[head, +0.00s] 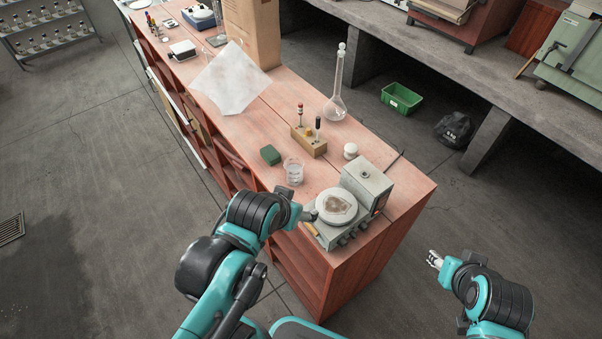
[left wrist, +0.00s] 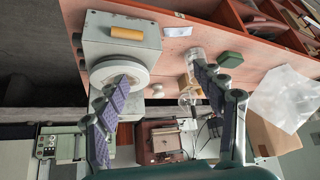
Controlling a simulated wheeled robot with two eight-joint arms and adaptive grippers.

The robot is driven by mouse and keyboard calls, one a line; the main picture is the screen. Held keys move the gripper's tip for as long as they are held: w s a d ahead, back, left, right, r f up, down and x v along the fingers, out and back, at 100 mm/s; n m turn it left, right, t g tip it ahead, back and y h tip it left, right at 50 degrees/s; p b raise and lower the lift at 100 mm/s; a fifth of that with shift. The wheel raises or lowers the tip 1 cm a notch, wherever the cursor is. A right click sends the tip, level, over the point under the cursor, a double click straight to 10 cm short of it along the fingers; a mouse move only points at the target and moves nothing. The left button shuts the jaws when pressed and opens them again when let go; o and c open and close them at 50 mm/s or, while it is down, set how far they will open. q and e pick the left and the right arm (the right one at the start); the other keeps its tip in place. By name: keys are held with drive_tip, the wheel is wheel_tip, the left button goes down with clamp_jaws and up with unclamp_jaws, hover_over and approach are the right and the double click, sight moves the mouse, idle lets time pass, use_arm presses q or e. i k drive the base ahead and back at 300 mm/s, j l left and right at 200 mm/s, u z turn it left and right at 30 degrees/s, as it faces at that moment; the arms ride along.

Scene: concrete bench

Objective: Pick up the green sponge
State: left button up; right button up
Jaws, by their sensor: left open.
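The green sponge (head: 270,155) lies on the reddish wooden bench top, just left of and behind a glass beaker (head: 294,171). It also shows in the left wrist view (left wrist: 230,58), close to the right-hand finger and outside the jaws. My left gripper (head: 308,214) is near the front edge of the bench, beside the hot plate. In the left wrist view its two fingers (left wrist: 162,75) are spread apart with nothing between them. My right gripper (head: 435,260) is off the bench to the right, over the floor; its finger opening is too small to tell.
A hot plate (head: 365,186) with a round white top stands at the bench's near end. Behind the sponge are a wooden block with upright tools (head: 309,143), a tall flask (head: 335,108) and a white sheet (head: 229,80).

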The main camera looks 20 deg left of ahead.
sight(270, 153)
drive_tip(key=k+j+z, duration=0.15)
drive_tip(key=j, duration=0.3)
drive_tip(key=k+j+z, duration=0.2)
drive_tip(key=k+j, duration=0.2)
drive_tip(key=i+j+z, duration=0.1)
drive_tip(key=j+z, duration=0.15)
drive_tip(key=j, duration=0.5)
drive_tip(key=j+z, duration=0.2)
drive_tip(key=j, duration=0.55)
drive_tip(key=i+j+z, duration=0.15)
drive_tip(key=i+j, duration=0.25)
